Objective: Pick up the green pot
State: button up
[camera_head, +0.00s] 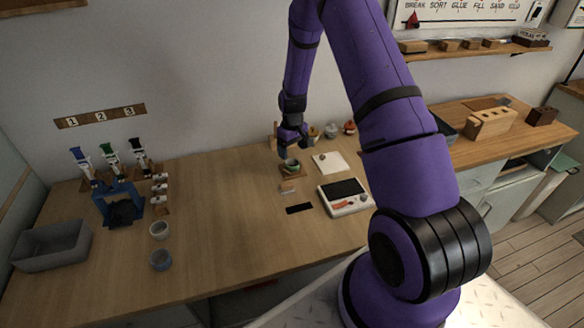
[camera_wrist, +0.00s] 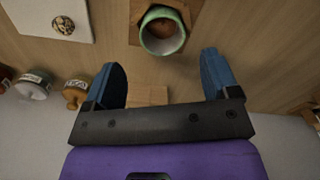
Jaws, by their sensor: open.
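The green pot (camera_wrist: 163,30) is a small round vessel with a pale green rim and a dark inside. It stands upright on a small wooden base (camera_wrist: 191,7) in the wrist view. In the head view the green pot (camera_head: 291,165) is on the wooden table, right under the end of my arm. My gripper (camera_wrist: 167,68) is open, with its two blue fingers apart and nothing between them. In the wrist view the pot lies just beyond the fingertips, roughly centred between them. My gripper (camera_head: 290,148) shows in the head view just above the pot, partly hiding it.
A white pad with a small brown lump (camera_head: 324,157) lies right of the pot. Several small jars (camera_head: 331,130) stand behind it, near the wall. A white device with a dark screen (camera_head: 345,193) sits in front right. The table's middle (camera_head: 225,205) is clear.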

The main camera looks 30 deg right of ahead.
aim_at(293, 161)
jog(key=shift+s+a+f, duration=0.1)
jog(key=shift+s+f, duration=0.05)
jog(key=shift+f, duration=1.3)
jog(key=shift+s+a+f, duration=0.1)
jog(key=shift+s+f, duration=0.05)
jog(key=shift+f, duration=1.25)
jog(key=c, duration=1)
